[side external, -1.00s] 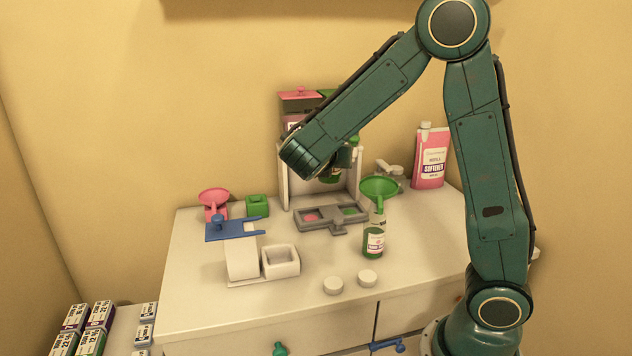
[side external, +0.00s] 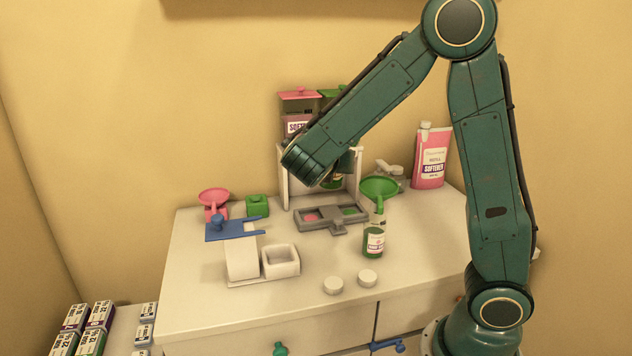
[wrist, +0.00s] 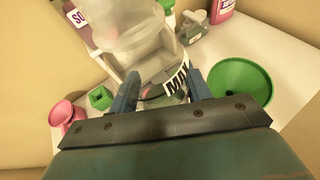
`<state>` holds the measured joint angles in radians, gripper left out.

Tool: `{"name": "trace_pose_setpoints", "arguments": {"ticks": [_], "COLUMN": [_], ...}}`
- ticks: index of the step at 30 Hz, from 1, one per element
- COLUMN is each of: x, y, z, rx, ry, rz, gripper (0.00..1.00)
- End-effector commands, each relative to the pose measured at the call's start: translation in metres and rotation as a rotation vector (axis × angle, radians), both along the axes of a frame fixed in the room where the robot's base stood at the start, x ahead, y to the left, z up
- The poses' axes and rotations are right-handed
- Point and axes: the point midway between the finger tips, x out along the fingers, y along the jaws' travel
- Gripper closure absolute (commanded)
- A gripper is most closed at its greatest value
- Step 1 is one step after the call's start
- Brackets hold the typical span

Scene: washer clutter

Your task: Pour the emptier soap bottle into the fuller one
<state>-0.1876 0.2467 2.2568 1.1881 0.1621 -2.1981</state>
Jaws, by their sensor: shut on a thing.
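In the wrist view, a clear bottle with a partly visible white label (wrist: 176,84) sits between the two blue fingers of my gripper (wrist: 160,92), which is shut on it. In the side view my forearm hides most of this bottle; a dark green part (side external: 333,182) shows below the wrist, in front of the white stand.
Pink-lidded and green-lidded containers (side external: 298,103) stand on the white stand (side external: 284,180). A grey tray (side external: 333,226), pink funnel (side external: 214,198), green block (side external: 257,206), white box (side external: 281,262) and pink softener pouch (side external: 431,160) surround the work.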

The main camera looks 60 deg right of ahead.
Motion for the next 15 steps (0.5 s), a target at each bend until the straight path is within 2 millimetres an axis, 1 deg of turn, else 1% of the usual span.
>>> {"name": "trace_pose_setpoints", "arguments": {"ticks": [1,9,15], "x": [-0.004,-0.035,-0.059], "y": [0.006,0.033,0.047], "z": [-0.003,-0.019,-0.026], "rx": [0.002,0.009,0.001], "ry": [0.002,0.007,0.003], "rz": [0.004,0.005,0.003], "gripper": [0.76,0.76,0.76]}}
